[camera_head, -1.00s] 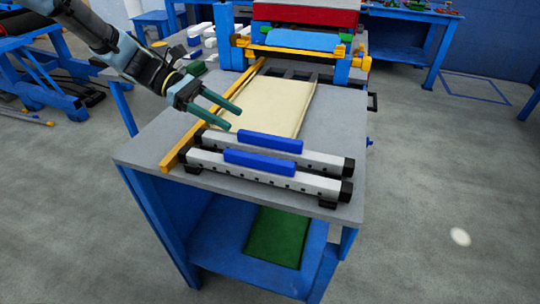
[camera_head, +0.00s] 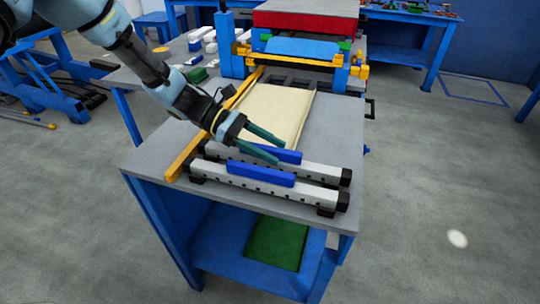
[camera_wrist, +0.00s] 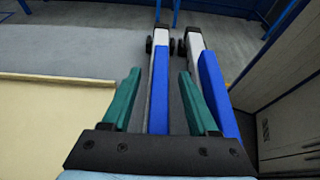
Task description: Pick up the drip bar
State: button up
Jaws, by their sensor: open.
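Two white bars with black end caps and blue handle blocks lie side by side near the table's front edge. I cannot tell which is the drip bar. My gripper (camera_head: 279,151) is open at the handle of the rear bar (camera_head: 325,173). In the wrist view, that bar (camera_wrist: 159,85) runs between the two green fingers (camera_wrist: 163,103), with nothing gripped. The front bar (camera_head: 260,173) is outside the right finger in the wrist view (camera_wrist: 216,92). My gripper partly hides the rear bar in the head view. The fingers' height beside the handle is unclear.
A cream panel (camera_head: 278,108) lies behind the bars on the grey table (camera_head: 338,125). A yellow rail (camera_head: 187,158) runs along its left side. A blue and red machine (camera_head: 300,22) stands at the back. A green sheet (camera_head: 276,243) lies on the lower shelf.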

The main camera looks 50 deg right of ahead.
grip_shut()
dwell(0.4)
dwell(1.0)
